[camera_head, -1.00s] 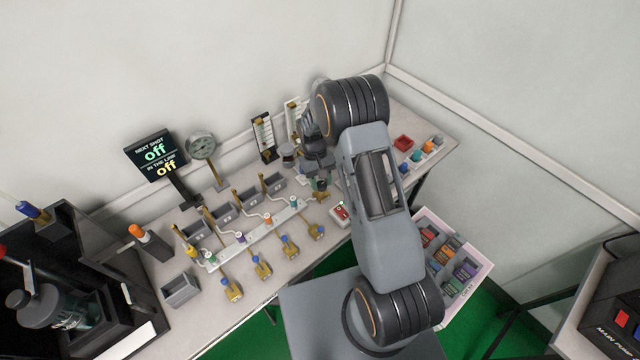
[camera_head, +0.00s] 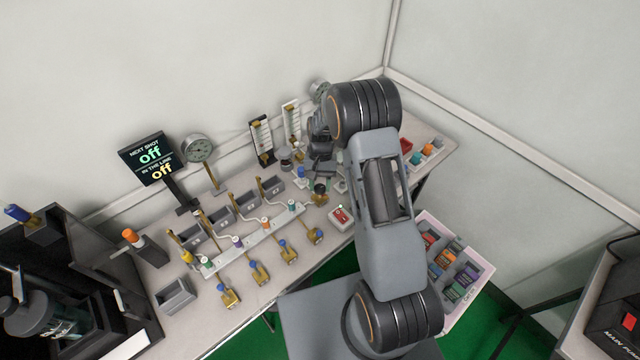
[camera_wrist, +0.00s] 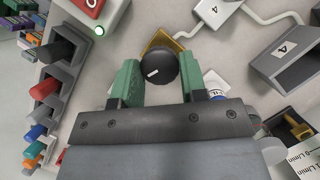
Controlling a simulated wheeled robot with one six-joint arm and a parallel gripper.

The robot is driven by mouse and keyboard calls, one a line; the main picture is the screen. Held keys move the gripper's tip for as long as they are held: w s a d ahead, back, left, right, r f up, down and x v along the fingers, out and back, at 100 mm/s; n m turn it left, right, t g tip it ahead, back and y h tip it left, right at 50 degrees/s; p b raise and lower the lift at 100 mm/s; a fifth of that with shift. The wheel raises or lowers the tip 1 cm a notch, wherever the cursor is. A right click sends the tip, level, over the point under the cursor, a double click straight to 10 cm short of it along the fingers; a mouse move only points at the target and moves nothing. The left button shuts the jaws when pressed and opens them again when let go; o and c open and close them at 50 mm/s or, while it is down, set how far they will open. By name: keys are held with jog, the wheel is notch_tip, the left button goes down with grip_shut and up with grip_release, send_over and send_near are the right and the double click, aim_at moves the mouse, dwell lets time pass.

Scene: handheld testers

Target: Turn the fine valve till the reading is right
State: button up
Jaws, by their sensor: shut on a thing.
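The fine valve looks like a round black knob (camera_wrist: 158,67) with a white pointer mark, on a brass body (camera_wrist: 160,40). My gripper (camera_wrist: 160,78) has its two green fingers on either side of the knob and is shut on it. In the head view the black knob (camera_head: 320,188) shows just below my gripper (camera_head: 321,169), whose fingers are mostly hidden. Two upright scales, one black-framed (camera_head: 262,138) and one white (camera_head: 292,118), stand behind. A round gauge (camera_head: 198,149) and a display (camera_head: 150,158) reading "off" twice stand at left. The scale readings are too small to tell.
A white box with a red button (camera_head: 341,216) sits close to the knob's right. A white manifold (camera_head: 250,242) with brass valves (camera_head: 260,272) lies to the left. Grey bins (camera_head: 246,206) stand behind it. Coloured plugs (camera_head: 428,149) line the right end.

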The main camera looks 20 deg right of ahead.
jog(key=o, duration=0.9)
jog(key=b+v, duration=0.1)
jog(key=v, duration=1.2)
jog(key=shift+r, duration=0.4)
